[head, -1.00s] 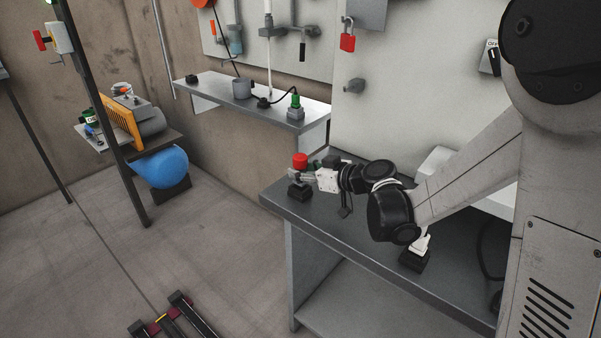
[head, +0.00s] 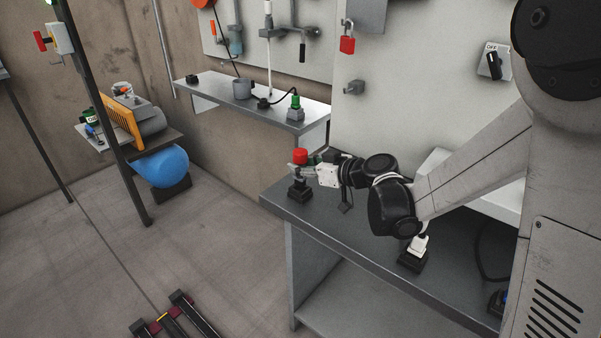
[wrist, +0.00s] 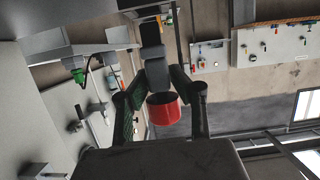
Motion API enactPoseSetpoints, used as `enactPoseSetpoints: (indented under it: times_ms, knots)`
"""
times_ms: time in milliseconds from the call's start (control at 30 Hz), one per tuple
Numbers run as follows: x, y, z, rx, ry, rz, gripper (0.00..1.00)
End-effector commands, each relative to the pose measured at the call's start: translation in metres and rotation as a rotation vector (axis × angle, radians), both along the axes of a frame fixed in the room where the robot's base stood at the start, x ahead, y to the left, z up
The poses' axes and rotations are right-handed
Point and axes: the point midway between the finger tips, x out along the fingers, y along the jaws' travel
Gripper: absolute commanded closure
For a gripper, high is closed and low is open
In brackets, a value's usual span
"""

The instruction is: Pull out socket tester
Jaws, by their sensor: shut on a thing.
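The red-topped piece (head: 300,157), which I take to be the socket tester, stands upright near the left end of the workbench. My gripper (head: 303,172) is shut on it from the right, just below the red top. A black socket base (head: 300,191) is directly underneath on the bench. A dark part shows between my gripper and this base; I cannot tell whether the tester is fully clear of it. In the wrist view the red top (wrist: 163,107) shows between the fingers of my gripper (wrist: 158,92).
A white piece on a black base (head: 412,261) stands on the workbench (head: 360,240) below my arm. A red padlock (head: 347,43) hangs on the panel. Space above the tester looks free.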

Motion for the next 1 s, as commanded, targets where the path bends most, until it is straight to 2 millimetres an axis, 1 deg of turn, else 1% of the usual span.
enactPoseSetpoints:
  times_ms: [33,1000]
  knots:
    - [0.000,0.000,0.004,0.000,0.000,0.000,1.00]
    - [0.000,0.000,0.045,0.000,0.000,0.000,1.00]
